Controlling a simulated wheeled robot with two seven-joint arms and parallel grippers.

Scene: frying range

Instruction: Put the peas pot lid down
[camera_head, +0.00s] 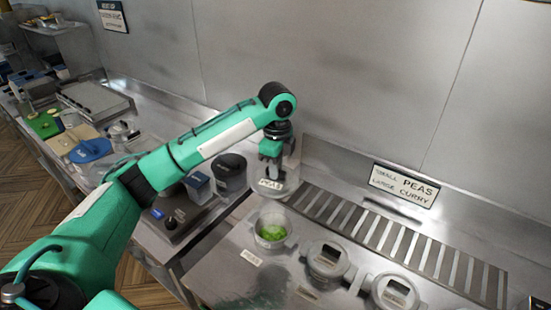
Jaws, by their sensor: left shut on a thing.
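My left gripper (271,160) points down and is shut on the peas pot lid (271,187), a pale grey lid with a label on it. The lid hangs above and slightly behind the open peas pot (270,241), apart from it. Green peas show inside the pot. The handle of the lid is mostly hidden by the gripper fingers. My right gripper is not in view.
Two lidded pots (328,262) stand to the right of the peas pot on the steel counter. A slotted grate (390,237) runs behind them, with a peas and curry sign (404,186) at the wall. A black container (230,172) stands left of the lid.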

